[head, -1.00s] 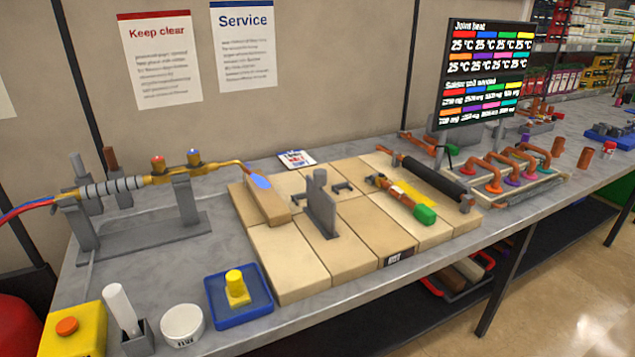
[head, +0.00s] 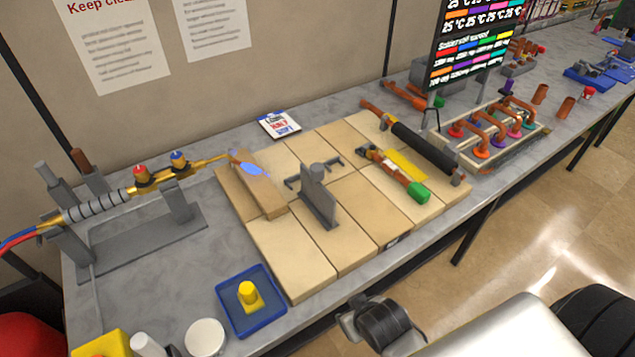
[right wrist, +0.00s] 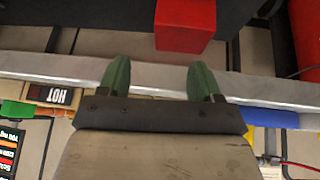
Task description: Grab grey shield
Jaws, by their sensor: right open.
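The shield cannot be made out in that view. My left gripper is not in view.
A torch on a grey stand (head: 150,240) is left of the bricks (head: 290,265). A blue tray (head: 235,325) with a yellow piece sits in front. Copper pipework and a black roll (head: 425,150) lie right. A red box (right wrist: 185,25) shows below the bench edge.

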